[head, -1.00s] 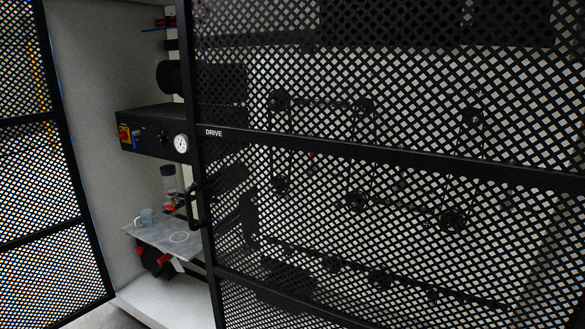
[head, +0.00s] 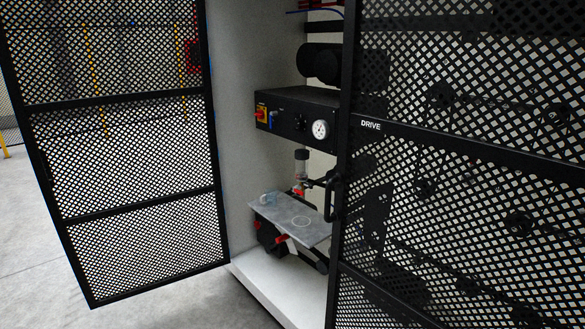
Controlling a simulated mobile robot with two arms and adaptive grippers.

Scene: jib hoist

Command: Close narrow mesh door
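The narrow mesh door (head: 125,150) is at the left, a black frame with diamond mesh and two crossbars. It stands swung open, its right edge beside the pale cabinet wall. The wide mesh door (head: 455,200), labelled DRIVE, covers the right side and has a black handle (head: 332,197) on its left edge. Between the two doors the cabinet opening is uncovered. Neither of my grippers is in view.
Grey floor (head: 35,240) lies clear at the left.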

